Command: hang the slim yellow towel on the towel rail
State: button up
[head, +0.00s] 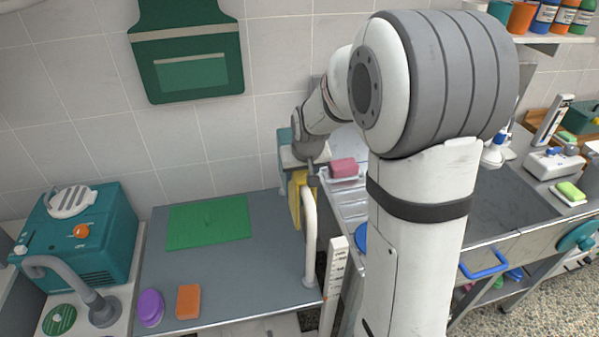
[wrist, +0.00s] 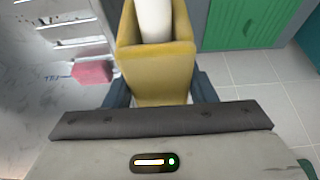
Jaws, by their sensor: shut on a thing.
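The slim yellow towel (head: 295,202) hangs from my gripper (head: 300,172) beside the white towel rail (head: 309,235) at the right edge of the grey table. In the wrist view the towel (wrist: 155,88) is a folded yellow band between the two dark blue fingers of my gripper (wrist: 160,93), which is shut on it. The white rail (wrist: 153,18) shows there between the towel's two side layers, at its far end. The towel's lower end and the underside of the rail are hidden, so I cannot tell whether the towel rests on the rail.
A green mat (head: 208,218), a purple oval item (head: 150,307) and an orange sponge (head: 188,301) lie on the grey table (head: 250,270). A teal machine (head: 92,235) stands at left. A pink block (head: 343,168) lies right of my gripper. A green apron (head: 187,50) hangs on the wall.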

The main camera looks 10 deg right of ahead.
jog(key=shift+f, duration=0.25)
jog(key=shift+f+b, duration=0.45)
jog(key=shift+b, duration=0.05)
jog(key=o, duration=1.4)
jog(key=shift+c, duration=0.2)
